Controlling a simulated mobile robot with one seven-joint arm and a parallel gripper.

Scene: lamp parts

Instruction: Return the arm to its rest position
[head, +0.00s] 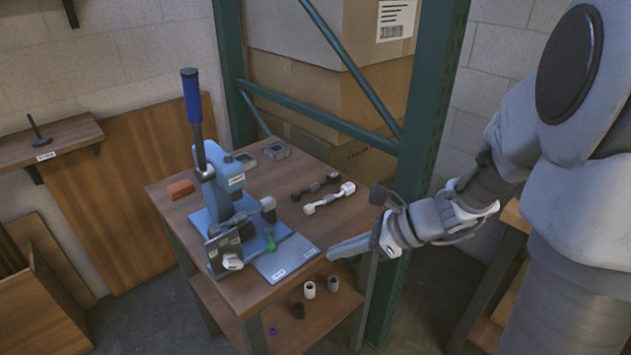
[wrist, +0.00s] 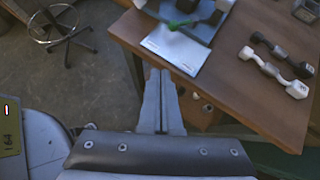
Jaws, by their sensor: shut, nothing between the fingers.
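My gripper (head: 350,248) is at the right front corner of the wooden table (head: 310,226) in the head view, its fingers pointing left. In the wrist view its two fingers (wrist: 161,100) lie together, shut, with nothing held, over the table's edge. My arm comes in from the right of the head view. A blue press (head: 225,195) with a dark blue lever handle stands on the table, left of my gripper. A pale blue plate (head: 286,258) lies in front of it, near my fingertips; it also shows in the wrist view (wrist: 176,48).
A white dumbbell-shaped part (head: 329,198) and a black one (head: 315,186) lie on the table. Grey square parts (head: 277,151) and a red-brown block (head: 181,189) sit farther back. Small cylinders (head: 309,290) stand on the lower shelf. A green rack post (head: 420,150) rises behind my gripper.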

